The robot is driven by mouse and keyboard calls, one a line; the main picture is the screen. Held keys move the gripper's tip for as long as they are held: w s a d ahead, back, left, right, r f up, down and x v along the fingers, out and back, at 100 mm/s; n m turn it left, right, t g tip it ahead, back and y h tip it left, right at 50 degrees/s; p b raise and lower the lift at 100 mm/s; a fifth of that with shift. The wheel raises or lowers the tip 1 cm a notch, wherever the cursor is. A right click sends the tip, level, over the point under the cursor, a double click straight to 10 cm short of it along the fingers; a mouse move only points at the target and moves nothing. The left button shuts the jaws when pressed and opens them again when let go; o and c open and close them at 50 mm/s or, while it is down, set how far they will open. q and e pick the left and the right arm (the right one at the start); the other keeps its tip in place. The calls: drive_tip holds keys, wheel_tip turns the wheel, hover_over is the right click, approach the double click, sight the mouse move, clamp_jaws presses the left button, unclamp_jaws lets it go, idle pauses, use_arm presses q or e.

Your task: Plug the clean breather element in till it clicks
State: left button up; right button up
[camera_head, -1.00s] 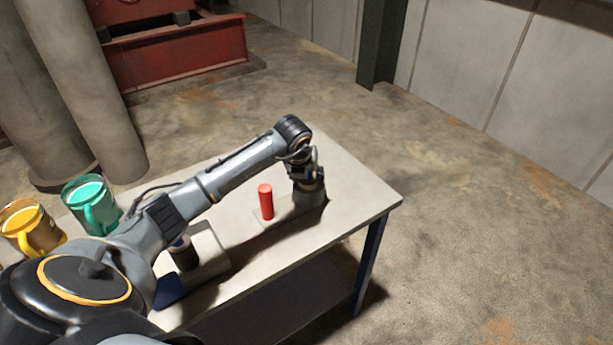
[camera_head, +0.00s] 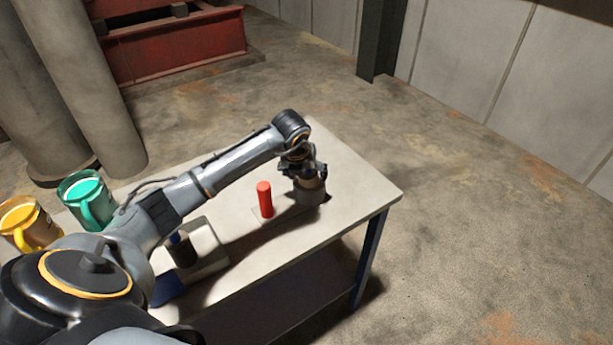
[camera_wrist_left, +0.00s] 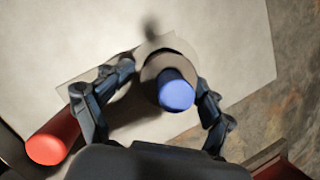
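A blue-topped cylinder (camera_wrist_left: 176,92) stands in a round pale collar (camera_wrist_left: 157,66) in the left wrist view. I cannot tell whether it is seated or whether it is the clean breather element. My left gripper (camera_wrist_left: 165,92) has its fingers spread on either side of it, with gaps showing. In the head view my left gripper (camera_head: 308,172) points down over a grey round housing (camera_head: 309,193) near the table's right end. It hides the blue top there. A red cylinder (camera_head: 265,200) stands upright just left of it and shows in the left wrist view (camera_wrist_left: 48,146). My right gripper is out of view.
The right table corner (camera_head: 375,196) is clear.

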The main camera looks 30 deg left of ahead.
use_arm(q)
drive_tip(key=v, duration=1)
drive_tip(key=shift+r, duration=0.15)
drive_tip(key=shift+s+d, duration=0.1)
